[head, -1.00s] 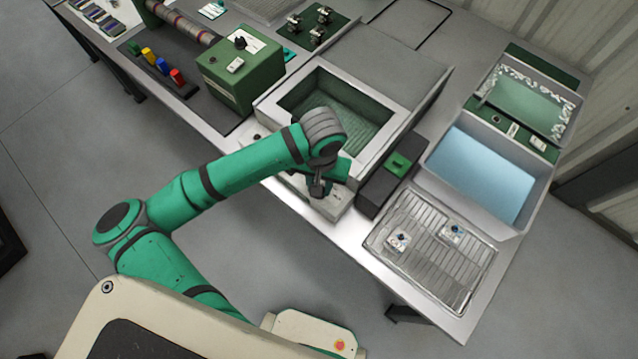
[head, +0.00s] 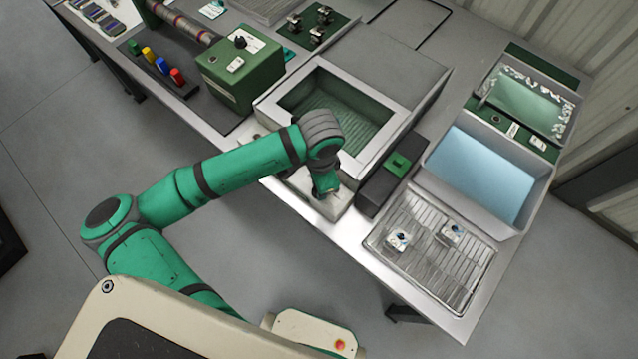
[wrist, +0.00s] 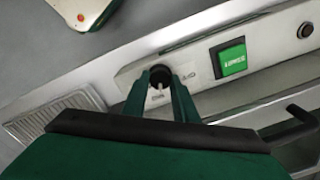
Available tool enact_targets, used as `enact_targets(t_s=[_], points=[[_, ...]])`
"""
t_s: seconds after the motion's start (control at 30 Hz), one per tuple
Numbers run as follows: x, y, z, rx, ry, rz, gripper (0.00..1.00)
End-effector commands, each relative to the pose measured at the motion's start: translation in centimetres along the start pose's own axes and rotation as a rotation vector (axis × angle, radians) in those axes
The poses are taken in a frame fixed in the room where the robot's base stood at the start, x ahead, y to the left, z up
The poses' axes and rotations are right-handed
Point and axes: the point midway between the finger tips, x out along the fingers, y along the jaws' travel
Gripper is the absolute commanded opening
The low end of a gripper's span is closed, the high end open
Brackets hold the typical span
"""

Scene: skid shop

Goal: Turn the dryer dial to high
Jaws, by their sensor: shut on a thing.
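The dryer (head: 384,148) is a pale metal box with an open, green-lined well on top, standing on the bench. Its dial is hidden behind my gripper in the head view. In the wrist view the dial (wrist: 160,74) is a small black knob on a pale front plate, with small markings beside it too small to read. My gripper (wrist: 160,88) is shut on the dial, one finger on each side. In the head view my gripper (head: 325,190) is at the dryer's front edge.
A green push button (wrist: 232,58) sits right of the dial. A black box with a green top (head: 398,163) stands right of the dryer, then a blue-lined basin (head: 480,175) and a ribbed drain tray (head: 440,265). A green box (head: 240,75) stands left.

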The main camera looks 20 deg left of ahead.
Motion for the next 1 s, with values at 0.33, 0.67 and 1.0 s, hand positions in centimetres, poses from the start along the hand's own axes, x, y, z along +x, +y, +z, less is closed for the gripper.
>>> enact_targets(t_s=[0.33,0.67,1.0], points=[[-0.12,-0.16,-0.06,0.323,0.011,-0.007,0.04],[-0.14,-0.11,-0.09,0.560,0.017,-0.006,0.04],[-0.14,-0.08,-0.11,0.673,0.020,-0.006,0.04]])
